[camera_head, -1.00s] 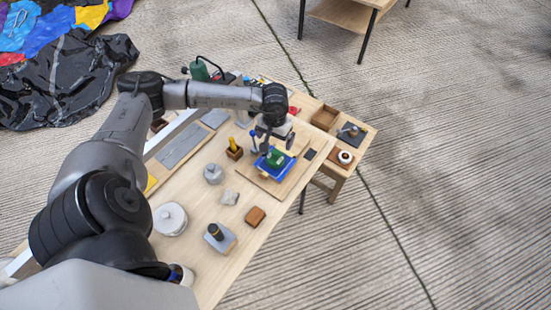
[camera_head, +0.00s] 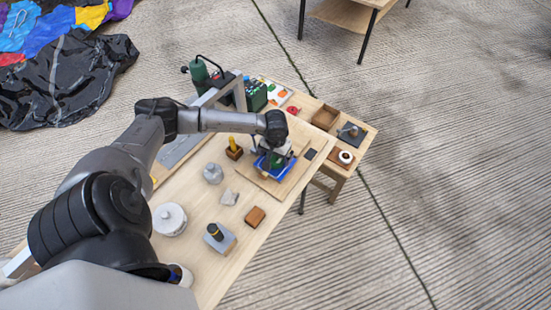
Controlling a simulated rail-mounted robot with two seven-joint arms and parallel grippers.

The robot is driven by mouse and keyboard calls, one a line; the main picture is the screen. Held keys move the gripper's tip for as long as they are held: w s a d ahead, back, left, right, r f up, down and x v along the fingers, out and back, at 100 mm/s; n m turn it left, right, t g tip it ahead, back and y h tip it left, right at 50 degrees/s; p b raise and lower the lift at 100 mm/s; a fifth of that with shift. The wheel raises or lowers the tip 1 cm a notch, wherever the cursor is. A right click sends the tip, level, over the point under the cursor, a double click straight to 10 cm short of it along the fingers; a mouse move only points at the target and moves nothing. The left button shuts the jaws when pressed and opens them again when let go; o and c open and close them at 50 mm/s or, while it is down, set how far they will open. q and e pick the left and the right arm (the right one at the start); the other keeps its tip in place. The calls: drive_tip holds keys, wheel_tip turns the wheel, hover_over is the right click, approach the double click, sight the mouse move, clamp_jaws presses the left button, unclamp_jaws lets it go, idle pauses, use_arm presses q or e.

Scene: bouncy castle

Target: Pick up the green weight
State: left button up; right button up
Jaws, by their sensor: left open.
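The green weight (camera_head: 276,162) sits on a blue tray (camera_head: 287,171) that rests on a wooden board (camera_head: 258,184) on the workbench. It is mostly hidden by my left gripper (camera_head: 273,162). My left arm reaches in from the left, and its gripper points down over the weight with its jaws open. The fingers appear to be around or just above the weight; I cannot tell if they touch it. My right gripper is not in the picture.
On the bench (camera_head: 190,240) stand a yellow-handled tool in a wooden block (camera_head: 234,152), a grey weight (camera_head: 213,173), a round white container (camera_head: 170,219), a brown block (camera_head: 255,217) and a stamp-like block (camera_head: 219,239). A small side table (camera_head: 360,150) adjoins at right.

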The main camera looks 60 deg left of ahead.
use_arm(q)
drive_tip(key=shift+f, duration=0.15)
drive_tip(key=shift+c, duration=0.3)
drive_tip(key=c, duration=1.6)
